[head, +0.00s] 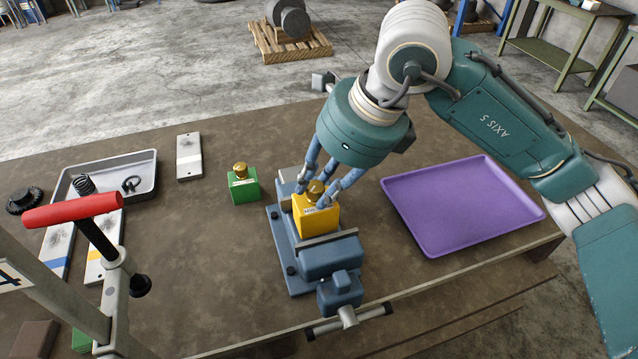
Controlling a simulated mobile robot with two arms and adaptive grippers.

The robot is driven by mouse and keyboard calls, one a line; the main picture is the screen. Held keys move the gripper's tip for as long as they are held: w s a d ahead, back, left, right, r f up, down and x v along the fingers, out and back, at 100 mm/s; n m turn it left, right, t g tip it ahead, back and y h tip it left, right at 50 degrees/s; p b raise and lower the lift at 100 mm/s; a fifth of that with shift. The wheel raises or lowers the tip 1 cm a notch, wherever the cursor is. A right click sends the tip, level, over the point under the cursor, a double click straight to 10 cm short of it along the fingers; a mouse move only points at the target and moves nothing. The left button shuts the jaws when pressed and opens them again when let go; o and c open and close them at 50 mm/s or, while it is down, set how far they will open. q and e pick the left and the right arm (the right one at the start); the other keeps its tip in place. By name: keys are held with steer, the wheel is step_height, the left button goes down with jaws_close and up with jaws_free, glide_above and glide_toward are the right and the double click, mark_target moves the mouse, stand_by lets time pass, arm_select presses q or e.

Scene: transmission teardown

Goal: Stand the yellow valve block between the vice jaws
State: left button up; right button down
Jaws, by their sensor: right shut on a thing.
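The yellow valve block (313,219) is upright at the blue vice (329,256), between its two jaws as far as this view shows. It has a brass knob (316,189) on top and a white label. My right gripper (322,190) comes down from above with its blue fingers around the block's top and knob, shut on the block. The fingers and block hide part of the rear jaw and the gap, so I cannot tell whether the block's base touches the vice bed. My left gripper is not in view.
A green valve block (244,186) stands just left of the vice. A purple tray (462,205) lies to the right. A grey tray (142,170) holds small parts at the left, near a red-handled lever (73,210). The table is clear between.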

steer(key=shift+f, duration=0.5)
steer(key=shift+f, duration=0.2)
steer(key=c, duration=1.4)
jaws_free()
steer(key=shift+c, duration=0.2)
